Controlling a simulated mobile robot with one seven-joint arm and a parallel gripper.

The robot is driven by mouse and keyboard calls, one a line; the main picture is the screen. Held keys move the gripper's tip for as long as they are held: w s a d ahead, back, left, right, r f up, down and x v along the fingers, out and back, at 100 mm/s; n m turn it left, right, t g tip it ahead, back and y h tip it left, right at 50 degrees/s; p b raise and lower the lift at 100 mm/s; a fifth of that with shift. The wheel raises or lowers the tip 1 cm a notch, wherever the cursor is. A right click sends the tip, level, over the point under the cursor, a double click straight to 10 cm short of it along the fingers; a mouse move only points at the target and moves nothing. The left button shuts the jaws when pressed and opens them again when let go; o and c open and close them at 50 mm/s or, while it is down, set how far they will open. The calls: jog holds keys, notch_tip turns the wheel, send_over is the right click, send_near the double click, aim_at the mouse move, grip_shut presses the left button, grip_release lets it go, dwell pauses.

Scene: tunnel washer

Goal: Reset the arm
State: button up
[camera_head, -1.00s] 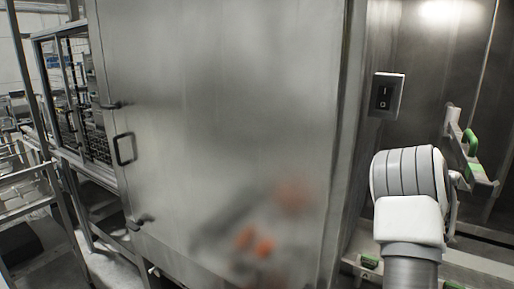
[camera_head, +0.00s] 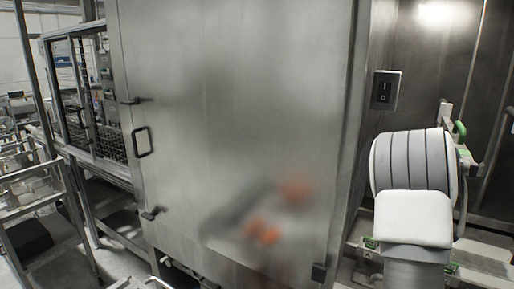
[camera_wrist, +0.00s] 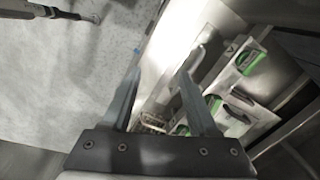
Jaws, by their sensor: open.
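My arm (camera_head: 412,190) shows as white and grey segments at the lower right of the head view, in front of the recess beside the steel cabinet. My gripper (camera_wrist: 160,75) is in the wrist view, its two grey fingers spread apart with nothing between them. Past the fingers are a bright metal surface and rails with green parts (camera_wrist: 238,105). The gripper itself is hidden in the head view.
A large steel door (camera_head: 235,130) with black handles (camera_head: 142,142) fills the middle. A switch box (camera_head: 385,90) is on the wall right of it. A metal-framed machine (camera_head: 85,100) and a rack (camera_head: 35,190) stand at the left.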

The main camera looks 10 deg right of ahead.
jog(key=s+a+r+n+t+b, duration=0.1)
jog(key=s+a+r+n, duration=0.1)
jog(key=a+r+n, duration=0.6)
jog(key=s+a+r+n+t, duration=0.1)
jog(key=s+a+r+n, duration=0.15)
jog(key=a, duration=0.85)
jog(key=s+a+r+n+t+b, duration=0.1)
jog(key=s+a+r+n+t, duration=0.1)
jog(key=s+a+n, duration=0.8)
jog(key=s+a, duration=0.2)
jog(key=s, duration=0.1)
jog(key=shift+a+r+t+b, duration=0.2)
jog(key=shift+a+t+b, duration=0.1)
jog(key=shift+t+b, duration=0.1)
jog(key=shift+s+a+f+n, duration=0.2)
jog(key=shift+s+n, duration=0.15)
jog(key=shift+s, duration=0.3)
jog(key=shift+c, duration=0.8)
jog(key=shift+w+d, duration=0.1)
jog(key=shift+d, duration=0.05)
